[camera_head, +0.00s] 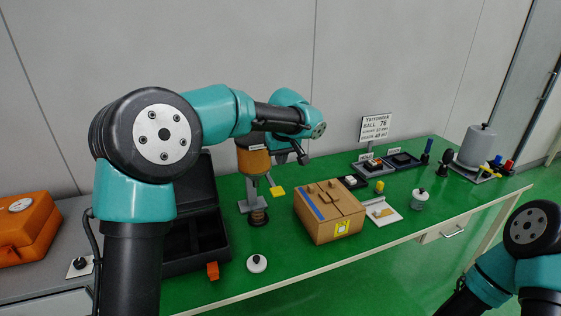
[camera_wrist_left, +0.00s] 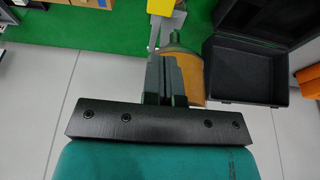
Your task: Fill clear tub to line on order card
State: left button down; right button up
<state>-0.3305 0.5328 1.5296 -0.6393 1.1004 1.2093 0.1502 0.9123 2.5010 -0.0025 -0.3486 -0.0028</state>
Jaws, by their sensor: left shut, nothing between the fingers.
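An orange-brown hopper (camera_head: 254,161) with a white label stands on a grey stand on the green bench. Its yellow lever (camera_head: 278,191) sticks out low on the right. Under the hopper is a small tub (camera_head: 258,217) with brown contents; its fill level and any line are too small to tell. My left gripper (camera_head: 303,158) is shut and empty, just right of the hopper and above the lever. In the left wrist view the shut fingers (camera_wrist_left: 166,62) are beside the hopper (camera_wrist_left: 190,76), near the yellow lever (camera_wrist_left: 160,7); contact is unclear. My right gripper is out of view.
A printed sign (camera_head: 375,129) stands behind black trays. A cardboard box (camera_head: 329,211) is right of the stand. An open black case (camera_head: 203,235) is left, and a white-lidded item (camera_head: 257,263) is at the front. A grey cylinder (camera_head: 477,147) stands far right.

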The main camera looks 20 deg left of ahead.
aim_at(279, 193)
pick_arm(q)
jog(key=x, duration=1)
jog(key=shift+s+d+f, duration=0.1)
jog(key=shift+s+f, duration=0.05)
jog(key=shift+f, duration=0.9)
jog(key=f, duration=0.5)
jog(key=shift+s+d+f, duration=0.15)
jog(key=shift+s+f, duration=0.1)
jog(key=shift+f, duration=0.05)
jog(key=shift+r, duration=0.8)
